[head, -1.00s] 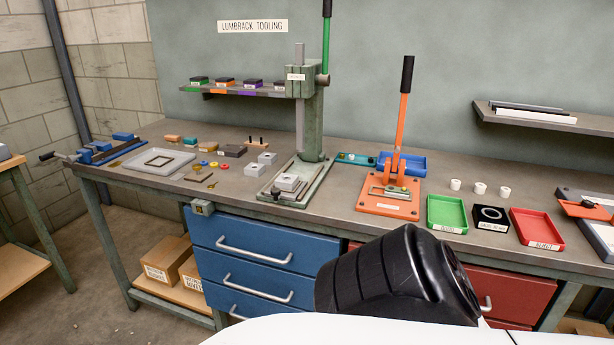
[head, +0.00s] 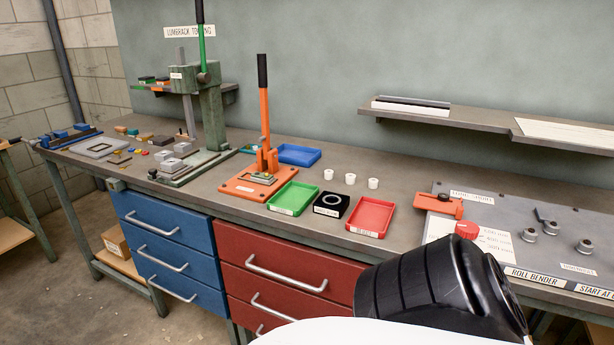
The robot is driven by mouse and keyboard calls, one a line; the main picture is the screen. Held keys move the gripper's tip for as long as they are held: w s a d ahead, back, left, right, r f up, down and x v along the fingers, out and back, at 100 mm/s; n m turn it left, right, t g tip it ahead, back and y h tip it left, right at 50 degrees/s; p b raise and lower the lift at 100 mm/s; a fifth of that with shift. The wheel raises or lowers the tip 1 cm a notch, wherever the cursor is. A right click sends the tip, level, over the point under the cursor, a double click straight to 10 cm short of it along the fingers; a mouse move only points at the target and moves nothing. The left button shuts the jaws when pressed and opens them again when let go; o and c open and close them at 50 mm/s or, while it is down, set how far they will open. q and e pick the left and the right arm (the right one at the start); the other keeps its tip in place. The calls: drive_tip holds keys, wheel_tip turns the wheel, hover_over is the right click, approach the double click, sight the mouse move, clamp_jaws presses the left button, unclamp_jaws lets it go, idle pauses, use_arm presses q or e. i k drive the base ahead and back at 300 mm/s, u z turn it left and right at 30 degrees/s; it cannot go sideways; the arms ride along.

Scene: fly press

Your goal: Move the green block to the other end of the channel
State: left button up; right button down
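A small green-teal block (head: 132,132) lies among small coloured pieces toward the far left of the bench. It is too small to tell whether this is the task's green block. At the bench's left end is a dark, long fixture with blue blocks (head: 70,138); I cannot tell whether it is the channel. No channel with a green block in it can be made out clearly. Neither of my grippers is in view; only a black and white part of my own body shows at the bottom right.
The bench holds a green press (head: 212,115) with a tall lever, an orange lever press (head: 253,183), a green tray (head: 293,198), a red tray (head: 370,216), a blue tray (head: 299,154) and a roll bender plate (head: 500,225) at right. Shelves hang on the wall.

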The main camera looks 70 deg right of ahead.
sight(259, 177)
drive_tip(key=z, duration=1.55)
